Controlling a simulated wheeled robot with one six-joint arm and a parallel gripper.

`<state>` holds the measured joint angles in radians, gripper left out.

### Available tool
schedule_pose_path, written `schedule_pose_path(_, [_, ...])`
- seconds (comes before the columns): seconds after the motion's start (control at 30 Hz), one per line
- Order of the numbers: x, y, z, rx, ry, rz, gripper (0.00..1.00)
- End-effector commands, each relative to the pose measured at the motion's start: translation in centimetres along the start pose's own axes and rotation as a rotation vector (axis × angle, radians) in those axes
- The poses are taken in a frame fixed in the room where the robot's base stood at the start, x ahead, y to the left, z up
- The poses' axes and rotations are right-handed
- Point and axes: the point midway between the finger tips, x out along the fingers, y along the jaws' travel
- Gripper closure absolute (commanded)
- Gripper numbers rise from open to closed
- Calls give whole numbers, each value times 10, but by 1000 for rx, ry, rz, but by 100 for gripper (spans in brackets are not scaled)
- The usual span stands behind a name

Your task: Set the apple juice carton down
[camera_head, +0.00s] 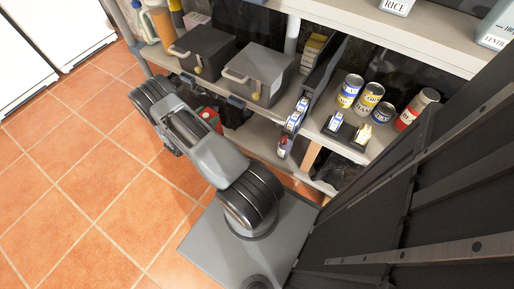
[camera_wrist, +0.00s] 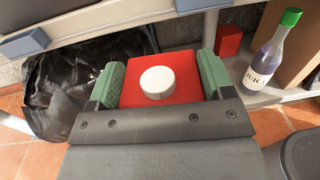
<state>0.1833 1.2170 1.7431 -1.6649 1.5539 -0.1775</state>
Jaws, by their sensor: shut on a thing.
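The carton (camera_wrist: 135,66) is red with a round white cap (camera_wrist: 158,82), seen from above in the wrist view. I take it to be the apple juice carton, though no label shows. My gripper (camera_wrist: 159,88) is shut on it, with one green finger against each side. In the head view, the red carton (camera_head: 209,117) shows at my gripper, in front of the lower part of the shelving. Its base is hidden, so I cannot tell whether it touches a surface.
A juice bottle (camera_wrist: 268,52) with a green cap stands right of the carton. A small red box (camera_wrist: 228,41) is behind. A crumpled black bag (camera_wrist: 62,98) lies to the left. The shelf above (camera_head: 268,120) holds dark boxes (camera_head: 262,66) and cans (camera_head: 369,98).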

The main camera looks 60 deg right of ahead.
Motion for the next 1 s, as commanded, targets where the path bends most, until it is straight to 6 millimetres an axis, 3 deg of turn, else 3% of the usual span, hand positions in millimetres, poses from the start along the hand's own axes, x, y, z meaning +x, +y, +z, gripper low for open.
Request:
schedule_pose_path(0.03, [6,-8,-27,1,-3,-46,99])
schedule_pose_path(0.1, [11,-18,-48,1,-3,-104,99])
schedule_pose_path(0.23, [18,-34,-80,1,-4,-195,99])
schedule_pose_path(0.4, [24,-49,-105,4,-4,-272,99])
schedule_pose_path(0.67, [40,-62,-118,4,-5,-317,99])
schedule_pose_path(1.0, [109,-85,-119,5,-5,-320,99])
